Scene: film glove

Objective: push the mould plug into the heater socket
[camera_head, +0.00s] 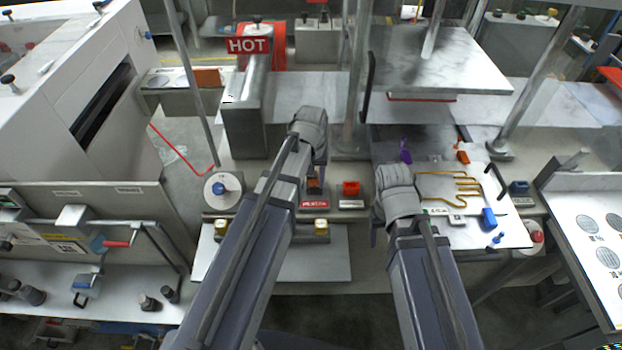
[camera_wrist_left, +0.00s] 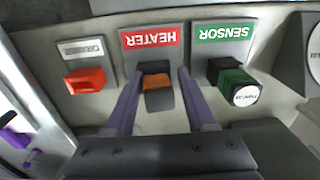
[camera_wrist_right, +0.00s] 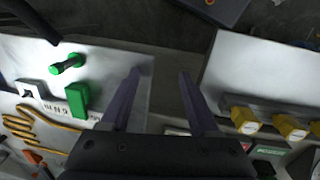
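The mould plug (camera_wrist_left: 158,98) is an orange block with a dark end. In the left wrist view it stands against the dark heater socket (camera_wrist_left: 155,68), beside the red HEATER label (camera_wrist_left: 152,38); how deep it sits is unclear. The label also shows in the head view (camera_head: 313,204). My left gripper (camera_wrist_left: 160,76) is open, its purple fingers on either side of the plug with small gaps. My right gripper (camera_wrist_right: 161,74) is open and empty above the bench's front side.
A green plug (camera_wrist_left: 238,85) by the SENSOR label (camera_wrist_left: 223,33) and a red block (camera_wrist_left: 85,80) flank the heater place. Yellow-capped connectors (camera_wrist_right: 242,120) are along the front. A white plate (camera_head: 515,232) with yellow tubing (camera_head: 455,180) lies at right.

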